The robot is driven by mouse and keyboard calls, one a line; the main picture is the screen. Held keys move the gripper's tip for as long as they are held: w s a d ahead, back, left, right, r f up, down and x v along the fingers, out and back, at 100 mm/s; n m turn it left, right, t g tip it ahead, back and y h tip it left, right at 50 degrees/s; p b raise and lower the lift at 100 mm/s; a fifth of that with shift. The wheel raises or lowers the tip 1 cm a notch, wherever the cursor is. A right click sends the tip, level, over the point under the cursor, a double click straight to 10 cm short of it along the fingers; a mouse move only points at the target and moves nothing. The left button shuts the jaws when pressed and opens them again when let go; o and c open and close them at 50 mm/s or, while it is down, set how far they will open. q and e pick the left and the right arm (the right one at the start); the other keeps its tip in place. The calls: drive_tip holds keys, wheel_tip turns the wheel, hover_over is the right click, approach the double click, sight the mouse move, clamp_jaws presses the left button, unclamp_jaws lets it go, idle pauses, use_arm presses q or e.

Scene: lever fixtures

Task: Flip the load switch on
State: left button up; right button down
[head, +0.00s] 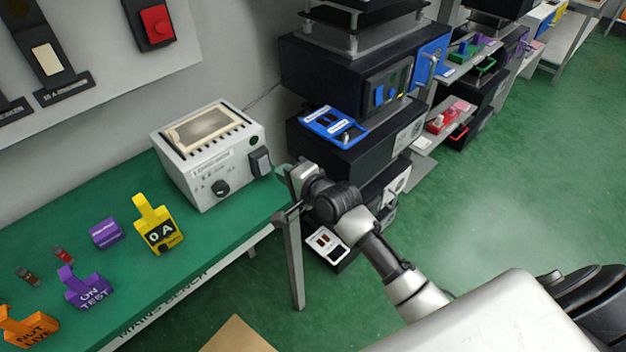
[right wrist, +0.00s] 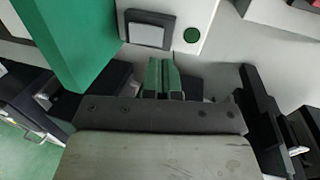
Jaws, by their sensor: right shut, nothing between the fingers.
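A light grey instrument box (head: 205,160) stands at the back right corner of the green bench. A dark rocker switch (head: 260,162) sits at the right of its front face, under a round green spot (head: 254,140). The switch (right wrist: 148,30) also shows in the right wrist view as a grey plate in a dark frame, beside the green spot (right wrist: 192,35). I cannot tell which way it is set. My right gripper (head: 283,171) is just right of the switch in the head view, shut and empty. Its green-tipped fingers (right wrist: 163,78) point at the box, apparently short of the switch. My left gripper is out of view.
The green bench (head: 225,240) holds a yellow "0 A" tag (head: 158,226), a purple tag (head: 85,288), an orange tag (head: 28,327) and small parts. A black equipment rack (head: 340,150) stands right of the bench. Open green floor lies farther right.

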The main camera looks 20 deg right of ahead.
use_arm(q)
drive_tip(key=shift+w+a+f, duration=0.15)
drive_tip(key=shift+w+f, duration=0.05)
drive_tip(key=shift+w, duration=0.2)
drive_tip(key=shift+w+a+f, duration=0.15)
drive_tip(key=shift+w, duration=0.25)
use_arm(e)
drive_tip(key=r+v, duration=0.1)
drive_tip(key=v, duration=0.6)
drive_tip(key=shift+r, duration=0.2)
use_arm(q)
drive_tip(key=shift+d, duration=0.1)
use_arm(e)
drive_tip(key=shift+w, duration=0.1)
